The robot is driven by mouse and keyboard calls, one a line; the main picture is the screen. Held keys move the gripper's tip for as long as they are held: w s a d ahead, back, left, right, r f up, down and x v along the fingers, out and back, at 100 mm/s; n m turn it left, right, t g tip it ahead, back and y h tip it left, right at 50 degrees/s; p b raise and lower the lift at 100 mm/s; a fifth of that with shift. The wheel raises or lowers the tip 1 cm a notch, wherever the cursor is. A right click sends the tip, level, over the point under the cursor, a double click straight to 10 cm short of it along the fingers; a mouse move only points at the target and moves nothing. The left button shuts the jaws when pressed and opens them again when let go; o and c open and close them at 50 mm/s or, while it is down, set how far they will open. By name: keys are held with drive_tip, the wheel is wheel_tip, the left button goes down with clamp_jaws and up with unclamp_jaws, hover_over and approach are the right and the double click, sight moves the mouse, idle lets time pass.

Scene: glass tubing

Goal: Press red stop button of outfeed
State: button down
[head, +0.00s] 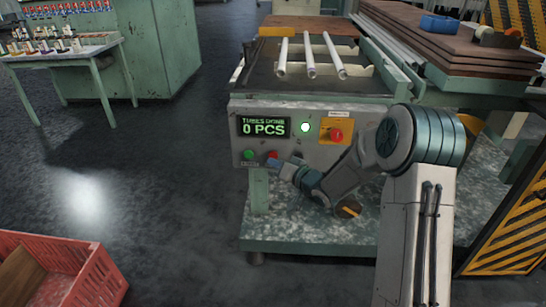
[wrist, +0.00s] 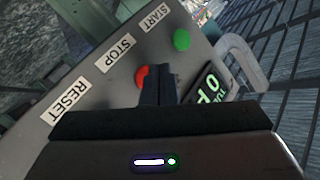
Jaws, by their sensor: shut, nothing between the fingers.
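The red stop button (wrist: 141,77) is on the grey control panel (wrist: 97,88), beside the label STOP, and is partly covered by my fingers in the wrist view. In the head view the red button (head: 272,154) is at the panel's lower left, right of the green start button (head: 248,154). The green button (wrist: 181,40) also shows in the wrist view beside START. My gripper (wrist: 158,72) is shut and empty, its fingertips right at the red button's edge. I cannot tell whether they touch it. In the head view my gripper (head: 273,163) is just below the button.
A larger red knob (head: 336,135) on a yellow plate and a lit display (head: 264,127) reading 0 PCS are on the same panel. The RESET label (wrist: 68,101) shows; its button is hidden. Glass tubes (head: 310,56) lie above. A red crate (head: 62,268) stands lower left.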

drive_tip(key=shift+w, duration=0.15)
drive_tip(key=shift+w, duration=0.3)
drive_tip(key=shift+w, duration=0.5)
idle(0.9)
drive_tip(key=shift+s, duration=0.95)
drive_tip(key=shift+s, duration=2.5)
drive_tip(key=shift+a, duration=0.1)
